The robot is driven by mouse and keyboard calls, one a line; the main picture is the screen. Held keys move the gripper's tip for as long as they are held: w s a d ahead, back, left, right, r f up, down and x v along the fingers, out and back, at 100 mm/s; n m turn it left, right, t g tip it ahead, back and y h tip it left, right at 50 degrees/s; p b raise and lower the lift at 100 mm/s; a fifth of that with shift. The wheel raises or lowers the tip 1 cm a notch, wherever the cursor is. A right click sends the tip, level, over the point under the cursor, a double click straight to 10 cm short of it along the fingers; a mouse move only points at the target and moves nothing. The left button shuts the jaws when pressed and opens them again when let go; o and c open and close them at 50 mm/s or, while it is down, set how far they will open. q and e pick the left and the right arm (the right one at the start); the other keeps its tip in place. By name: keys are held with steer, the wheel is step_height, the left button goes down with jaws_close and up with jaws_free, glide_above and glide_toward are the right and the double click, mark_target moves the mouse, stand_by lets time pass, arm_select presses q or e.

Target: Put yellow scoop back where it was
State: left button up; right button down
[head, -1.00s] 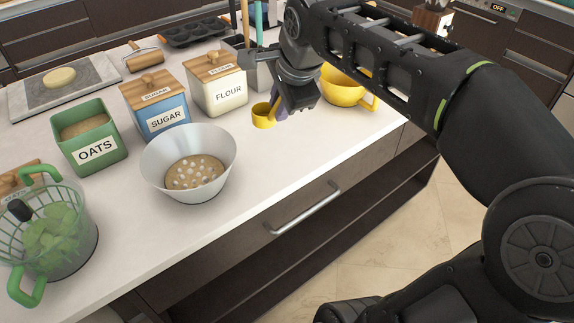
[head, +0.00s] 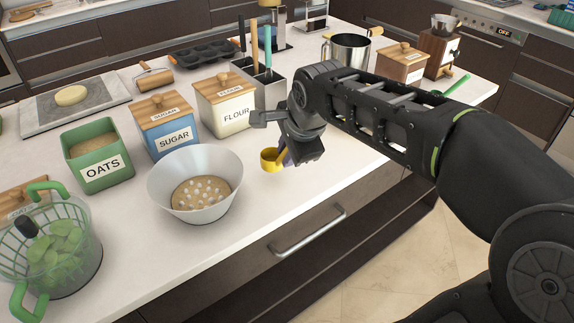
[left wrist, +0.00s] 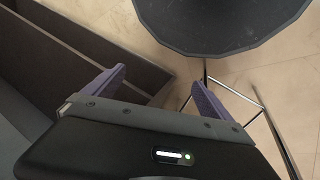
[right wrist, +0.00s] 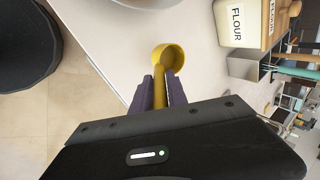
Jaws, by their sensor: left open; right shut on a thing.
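The yellow scoop (head: 269,160) hangs from my right gripper (head: 290,157), above the counter's front edge. In the right wrist view my right gripper (right wrist: 159,92) is shut on the scoop's handle, and the round yellow cup (right wrist: 168,56) sticks out past the fingertips. The cup looks empty there. My left gripper (left wrist: 160,85) is open and empty in the left wrist view, over the floor. It does not show in the head view.
A metal bowl (head: 195,205) with white bits on brown contents stands left of the scoop. Oats (head: 110,180), sugar (head: 160,128) and flour (head: 215,115) canisters line up behind. A utensil holder (head: 268,90) stands behind my right gripper. A dark round seat (left wrist: 220,20) is near my left gripper.

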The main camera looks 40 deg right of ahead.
steer(key=shift+f, duration=1.85)
steer(key=shift+f+b, duration=0.2)
steer(key=shift+b, duration=0.1)
steer(key=c, duration=1.3)
jaws_free()
steer(key=shift+r, duration=0.2)
steer(key=shift+r+p, duration=0.15)
steer(key=shift+p, duration=0.2)
steer(key=v, duration=1.1)
steer(key=shift+s+r, duration=0.25)
steer(key=shift+r, duration=0.1)
steer(key=shift+a, duration=0.1)
